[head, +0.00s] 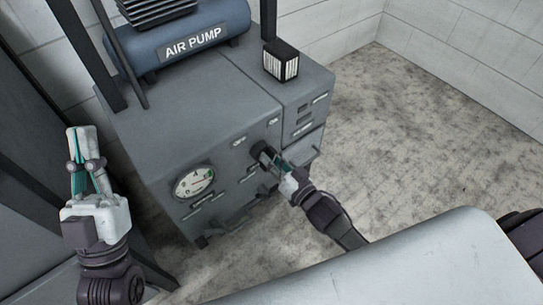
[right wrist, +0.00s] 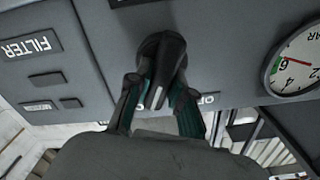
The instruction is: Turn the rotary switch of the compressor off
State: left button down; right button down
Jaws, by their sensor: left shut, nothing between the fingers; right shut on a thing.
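The compressor (head: 185,115) is a grey cabinet with a blue tank marked AIR PUMP (head: 190,42) on top. Its black rotary switch (head: 265,151) sits on the front panel; in the right wrist view the knob (right wrist: 163,65) points down between the fingers, with a light line on its grip. My right gripper (head: 276,161) is shut on the knob, a finger on each side; the fingers (right wrist: 160,100) partly hide the label beside it. My left gripper (head: 79,135) is shut and empty, pointing up, left of the cabinet and apart from it.
A round pressure gauge (head: 194,181) is on the front panel, left of the switch. A FILTER label (right wrist: 28,46) shows in the right wrist view. A small black box with a striped label (head: 282,62) is on top. Bare concrete floor (head: 410,135) lies to the right.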

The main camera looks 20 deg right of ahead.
jog(key=n+p, duration=0.2)
jog(key=n, duration=0.1)
jog(key=shift+a+r+n, duration=0.1)
jog(key=shift+r+n, duration=0.1)
jog(key=shift+n, duration=0.1)
jog(key=n+p, duration=0.1)
jog(key=n, duration=0.4)
jog(key=shift+s+a+f+p, duration=0.1)
jog(key=shift+a+f+p, duration=0.05)
jog(key=shift+p, duration=0.2)
pick_arm(q)
jog(key=w+f+g+y, duration=0.2)
jog(key=f+g, duration=0.4)
jog(key=f, duration=0.2)
jog(key=w+a+f+g+y, duration=0.1)
jog(key=w+f+g+y, duration=0.1)
jog(key=f+g, duration=0.4)
jog(key=shift+a+f+y, duration=0.25)
jog(key=shift+f+y, duration=0.05)
jog(key=shift+f, duration=1.15)
pick_arm(e)
jog(key=shift+a+f+n, duration=0.1)
jog(key=shift+n, duration=1.5)
jog(key=c, duration=1)
grip_release()
jog(key=shift+c, duration=0.2)
pick_arm(q)
jog(key=shift+s, duration=0.1)
pick_arm(e)
jog(key=v, duration=1.2)
